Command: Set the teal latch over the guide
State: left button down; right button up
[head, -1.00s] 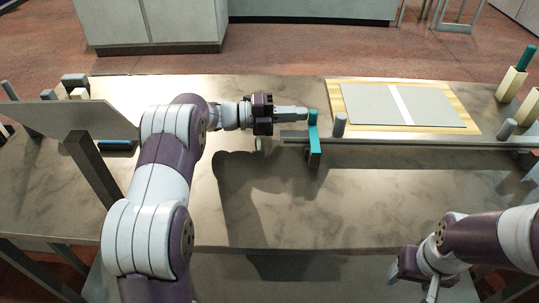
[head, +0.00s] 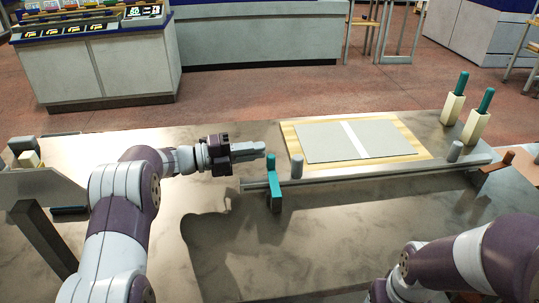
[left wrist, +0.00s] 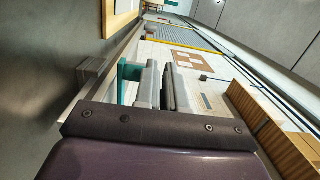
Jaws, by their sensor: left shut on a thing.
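The teal latch (head: 275,199) is at the left part of a long grey rail (head: 380,172) in the head view. Its upright end stands above the rail and its lower arm reaches over the rail's front side. I cannot tell whether the rail or a short grey peg (head: 297,167) beside the latch is the guide. My left gripper (head: 263,150) is shut on the latch's upper end. In the left wrist view the latch (left wrist: 128,75) shows beside the gripper's fingers (left wrist: 162,85). My right gripper (head: 384,291) is cut by the bottom edge, its fingers hidden.
A wooden board with a grey sheet (head: 330,143) lies behind the rail. Another grey peg (head: 455,151) stands near the rail's right end. Two cream blocks with teal handles (head: 477,124) stand at the far right. A tilted grey panel (head: 40,188) is at left. The front middle table is clear.

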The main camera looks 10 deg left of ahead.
pick_arm(q)
jog(key=s+d+r, duration=0.4)
jog(key=d+r, duration=0.5)
jog(key=d, duration=0.2)
